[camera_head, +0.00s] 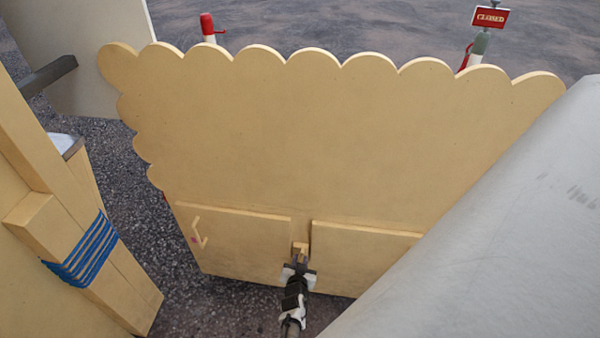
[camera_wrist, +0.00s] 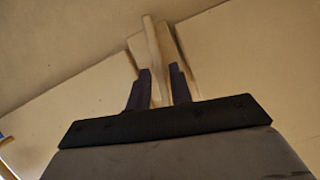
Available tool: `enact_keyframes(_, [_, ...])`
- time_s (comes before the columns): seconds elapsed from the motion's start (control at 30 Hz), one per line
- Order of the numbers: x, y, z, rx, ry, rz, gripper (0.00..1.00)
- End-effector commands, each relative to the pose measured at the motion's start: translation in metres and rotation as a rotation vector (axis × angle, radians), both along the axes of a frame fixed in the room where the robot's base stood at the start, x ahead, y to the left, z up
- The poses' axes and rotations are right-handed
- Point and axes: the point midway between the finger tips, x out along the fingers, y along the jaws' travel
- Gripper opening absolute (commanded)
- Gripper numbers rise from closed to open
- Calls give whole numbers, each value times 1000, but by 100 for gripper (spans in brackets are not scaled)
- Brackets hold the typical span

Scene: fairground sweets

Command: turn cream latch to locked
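The cream latch (camera_head: 300,247) is a small upright bar on the cream panel, at the gap between two low doors. In the wrist view the latch (camera_wrist: 153,45) is a narrow pale bar that stands up between my fingers, tilted slightly left at its top. My gripper (camera_head: 299,262) is right at the latch. In the wrist view the dark fingers of my gripper (camera_wrist: 160,75) are on either side of the bar's lower part. Whether they press on it is unclear. My gripper partly hides the latch's lower end.
The left door (camera_head: 240,235) bears a small cream handle (camera_head: 200,232). The right door (camera_head: 360,250) is partly behind a large grey surface (camera_head: 490,220). A wooden post with blue cord (camera_head: 85,250) stands at left. Dark ground shows between post and panel.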

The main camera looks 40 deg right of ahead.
Motion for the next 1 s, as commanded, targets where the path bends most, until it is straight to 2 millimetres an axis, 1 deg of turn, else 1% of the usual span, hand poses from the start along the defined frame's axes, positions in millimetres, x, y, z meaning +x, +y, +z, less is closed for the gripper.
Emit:
enact_keyframes(0.03, [0, 0, 0, 0, 0, 0, 14])
enact_keyframes(0.13, [0, 0, 0, 0, 0, 0, 1])
enact_keyframes(0.17, [0, 0, 0, 0, 0, 0, 0])
enact_keyframes(0.57, [-1, -2, 2, 11, -13, -3, 0])
enact_keyframes(1.0, [-3, -4, 3, 92, -108, -5, 0])
